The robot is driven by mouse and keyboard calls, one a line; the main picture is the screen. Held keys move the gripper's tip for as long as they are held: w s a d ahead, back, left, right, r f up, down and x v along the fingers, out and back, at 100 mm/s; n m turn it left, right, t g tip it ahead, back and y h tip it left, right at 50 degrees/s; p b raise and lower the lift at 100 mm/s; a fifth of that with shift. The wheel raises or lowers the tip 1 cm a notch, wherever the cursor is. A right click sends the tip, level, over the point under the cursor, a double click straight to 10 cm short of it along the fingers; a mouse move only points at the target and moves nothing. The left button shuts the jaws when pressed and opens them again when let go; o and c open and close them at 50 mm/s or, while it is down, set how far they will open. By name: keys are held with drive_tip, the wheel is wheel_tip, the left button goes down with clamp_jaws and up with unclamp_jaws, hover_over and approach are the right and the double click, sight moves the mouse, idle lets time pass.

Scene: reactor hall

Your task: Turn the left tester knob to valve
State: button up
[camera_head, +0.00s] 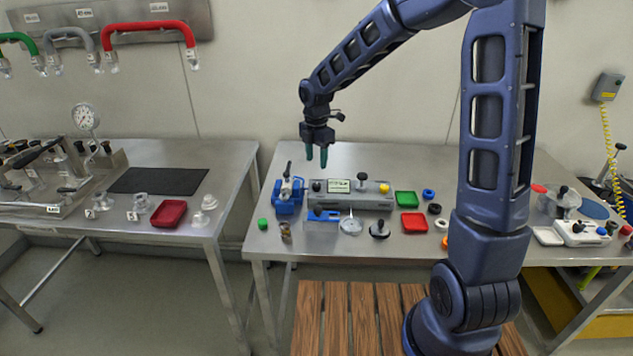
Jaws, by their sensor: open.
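The tester is a grey box (350,203) on the right-hand steel table, with a small lit display (339,186) on its top. Its left knob (317,186) is small and black; its pointing direction is too small to read. A larger black knob (361,178) sits right of the display, and a yellow knob (384,188) is at the right end. My gripper (316,160) has teal fingers pointing down. It is open, empty, and appears above the left part of the tester in the picture, apart from the knobs. Its exact height is unclear.
A blue device with a black handle (288,194) stands close left of the tester. A blue block (323,215), a dial gauge (351,225) and a black-knobbed part (379,230) lie in front.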

sight(317, 184)
wheel_tip(317, 184, down, 9)
drive_tip(key=shift+f, duration=0.15)
drive_tip(key=shift+c, duration=0.2)
drive_tip(key=c, duration=0.9)
